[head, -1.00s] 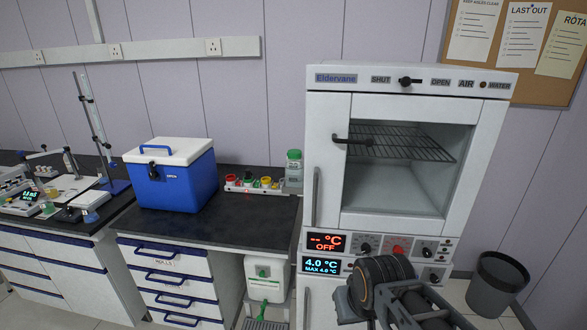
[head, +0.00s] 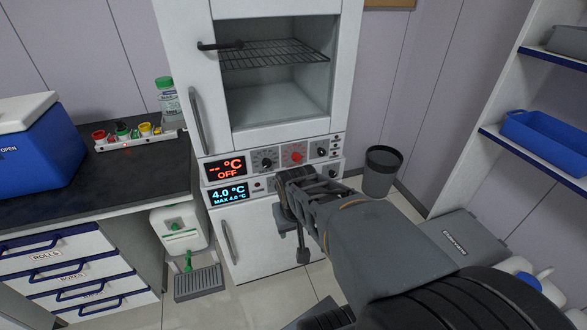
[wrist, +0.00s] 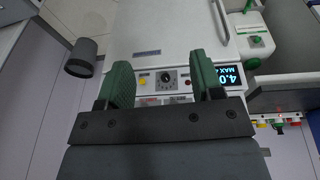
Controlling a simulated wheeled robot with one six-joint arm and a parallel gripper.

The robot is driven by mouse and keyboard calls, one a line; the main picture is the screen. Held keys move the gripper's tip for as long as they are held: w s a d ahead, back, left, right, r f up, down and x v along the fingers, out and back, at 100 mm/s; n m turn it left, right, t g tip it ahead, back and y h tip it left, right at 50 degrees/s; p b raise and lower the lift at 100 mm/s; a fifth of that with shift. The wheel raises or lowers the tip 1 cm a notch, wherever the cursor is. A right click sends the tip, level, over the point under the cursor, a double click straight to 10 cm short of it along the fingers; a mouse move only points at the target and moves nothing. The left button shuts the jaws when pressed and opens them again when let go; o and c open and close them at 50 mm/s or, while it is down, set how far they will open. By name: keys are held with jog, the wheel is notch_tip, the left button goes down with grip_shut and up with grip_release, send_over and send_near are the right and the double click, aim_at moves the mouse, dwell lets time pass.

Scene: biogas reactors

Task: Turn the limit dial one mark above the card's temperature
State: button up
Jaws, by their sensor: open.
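The cabinet's upper control row has a red dial (head: 294,153) between two black dials, the left one (head: 264,159) and the right one (head: 319,149). Their labels are too small to read, so I cannot tell which is the limit dial. The upper display (head: 225,168) reads "-- °C OFF"; the lower display (head: 228,194) reads 4.0 °C, MAX 4.0 °C. My gripper (head: 290,188) is open in front of the lower row, hiding part of it. In the wrist view, a black dial (wrist: 167,77) with a pale scale shows between the open green fingers, apart from them. I see no readable temperature card.
A yellow button (wrist: 142,81) and a red one (wrist: 188,82) flank that dial. The oven door handle (head: 196,121) is at left. A black bin (head: 382,170) stands right of the cabinet, with shelves (head: 559,64) farther right. A blue cool box (head: 40,150) sits on the bench.

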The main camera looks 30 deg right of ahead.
jog(key=w+d+f+b, duration=0.1)
jog(key=d+f, duration=0.2)
jog(key=w+d+f+m+t+h+b, duration=0.1)
jog(key=d+f+b, duration=0.1)
jog(key=d+f, duration=0.1)
jog(key=w+d+f+m+h+b, duration=0.1)
jog(key=d+f, duration=0.3)
jog(key=w+d+f+m+t+h+b, duration=0.1)
jog(key=w+d+f+t+h+b, duration=0.2)
jog(key=d, duration=0.4)
jog(key=n+t+y+b, duration=0.1)
jog(key=t+y+b, duration=0.15)
jog(key=t, duration=0.85)
send_near(297, 159)
jog(key=x, duration=0.9)
jog(key=shift+w+d+p, duration=0.15)
jog(key=shift+w+p, duration=0.2)
jog(key=shift+p, duration=0.05)
jog(key=shift+c, duration=0.2)
jog(key=c, duration=0.9)
jog(key=shift+o, duration=0.2)
